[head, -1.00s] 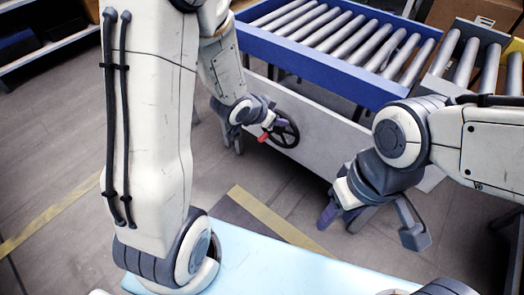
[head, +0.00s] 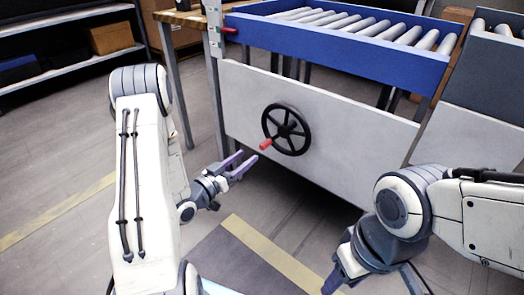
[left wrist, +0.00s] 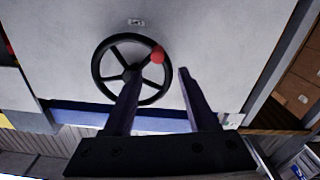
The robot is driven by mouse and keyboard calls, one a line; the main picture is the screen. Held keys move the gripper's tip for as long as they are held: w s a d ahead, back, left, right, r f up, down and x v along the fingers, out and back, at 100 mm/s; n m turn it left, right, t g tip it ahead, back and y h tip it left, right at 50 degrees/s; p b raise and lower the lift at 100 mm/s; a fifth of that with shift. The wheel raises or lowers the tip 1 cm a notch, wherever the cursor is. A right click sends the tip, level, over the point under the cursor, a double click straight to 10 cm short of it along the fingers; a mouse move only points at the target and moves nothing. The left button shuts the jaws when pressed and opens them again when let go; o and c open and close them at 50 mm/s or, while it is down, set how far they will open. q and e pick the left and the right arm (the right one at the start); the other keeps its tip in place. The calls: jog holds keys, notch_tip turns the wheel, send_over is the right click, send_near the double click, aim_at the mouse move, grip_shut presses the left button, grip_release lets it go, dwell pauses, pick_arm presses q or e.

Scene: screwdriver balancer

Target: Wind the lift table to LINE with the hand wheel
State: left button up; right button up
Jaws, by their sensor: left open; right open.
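The black hand wheel (head: 304,137) with a red knob (head: 265,144) at its lower left is on the pale front panel of the lift table (head: 340,51). The table has a blue frame with rollers on top. My left gripper (head: 243,166) is open and empty, below and left of the knob, apart from it. In the left wrist view, the wheel (left wrist: 98,82) and knob (left wrist: 157,55) show beyond the open fingers (left wrist: 160,85), one finger overlapping the wheel rim. My right gripper (head: 333,282) is low at the bottom edge, away from the wheel, only partly visible.
A post (head: 214,30) with green and white marks stands at the table's left corner, with a red pointer (head: 230,30) beside it; its lettering is unreadable. A fixed roller conveyor (head: 490,52) adjoins at right. Open floor lies left of the panel.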

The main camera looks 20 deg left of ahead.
aim_at(260, 147)
pick_arm(q)
jog(key=b+x, duration=0.2)
jog(key=x, duration=0.5)
jog(key=shift+w+d+f+b, duration=0.1)
jog(key=shift+w+f+b, duration=0.1)
jog(key=shift+b, duration=0.15)
jog(key=shift+w+d+r, duration=0.15)
jog(key=shift+w+d, duration=0.05)
jog(key=shift+w, duration=0.45)
grip_shut()
jog(key=shift+s+a, duration=0.1)
jog(key=shift+a, duration=0.1)
